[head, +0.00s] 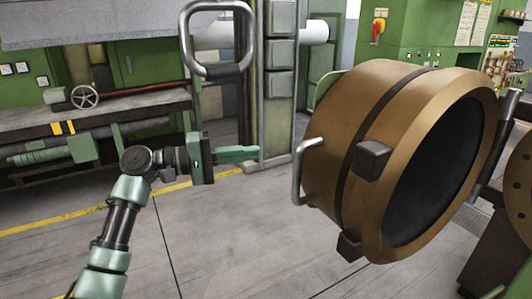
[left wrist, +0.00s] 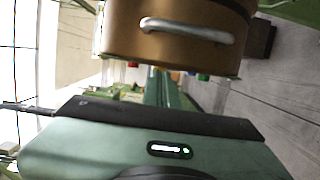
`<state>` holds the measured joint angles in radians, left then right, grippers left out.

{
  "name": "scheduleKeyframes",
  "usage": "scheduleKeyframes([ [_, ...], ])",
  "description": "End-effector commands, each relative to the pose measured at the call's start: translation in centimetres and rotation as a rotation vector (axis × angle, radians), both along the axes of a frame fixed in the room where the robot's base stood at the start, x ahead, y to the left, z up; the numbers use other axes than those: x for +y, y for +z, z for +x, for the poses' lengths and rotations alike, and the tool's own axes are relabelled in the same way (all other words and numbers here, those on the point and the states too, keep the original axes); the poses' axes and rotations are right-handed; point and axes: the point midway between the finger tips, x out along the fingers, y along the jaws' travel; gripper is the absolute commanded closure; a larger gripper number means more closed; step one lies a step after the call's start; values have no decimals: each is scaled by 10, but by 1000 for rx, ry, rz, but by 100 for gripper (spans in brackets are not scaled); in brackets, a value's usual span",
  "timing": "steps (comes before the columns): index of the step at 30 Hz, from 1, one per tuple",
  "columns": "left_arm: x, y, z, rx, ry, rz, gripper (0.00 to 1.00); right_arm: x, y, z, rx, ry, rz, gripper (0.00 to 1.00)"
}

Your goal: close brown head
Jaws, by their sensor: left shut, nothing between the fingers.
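The brown head (head: 345,130) is a large bronze-brown drum with a dark band and a dark hollow face, at the right of the head view. It stands swung out on a hinge at its right side. A pale metal handle (head: 298,172) sticks out from its left side. In the left wrist view the brown head (left wrist: 165,45) and its handle (left wrist: 187,30) show at the top. My left gripper (head: 252,152) is shut and empty, left of the handle and apart from it. My right gripper is not in view.
A green machine bench (head: 90,115) with a handwheel (head: 85,96) stands at the left. A green control cabinet (head: 410,35) with a red knob is behind the head. A grey looped handle (head: 216,72) hangs at upper middle. The grey floor (head: 230,240) in front is clear.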

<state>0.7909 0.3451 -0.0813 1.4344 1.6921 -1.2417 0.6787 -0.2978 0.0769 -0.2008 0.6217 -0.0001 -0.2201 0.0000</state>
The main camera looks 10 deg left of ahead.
Motion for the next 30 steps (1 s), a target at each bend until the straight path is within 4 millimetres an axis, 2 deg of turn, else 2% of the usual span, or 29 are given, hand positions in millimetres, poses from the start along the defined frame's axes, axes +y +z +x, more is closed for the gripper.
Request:
scheduleKeyframes([
  [6,-36,4,14,3,-2,-2,100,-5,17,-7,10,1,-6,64],
  [14,-89,3,35,3,0,-1,100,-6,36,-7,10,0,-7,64],
  [21,-88,1,6,2,3,1,100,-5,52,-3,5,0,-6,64],
  [30,-88,-1,-5,3,4,1,100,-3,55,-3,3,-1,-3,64],
])
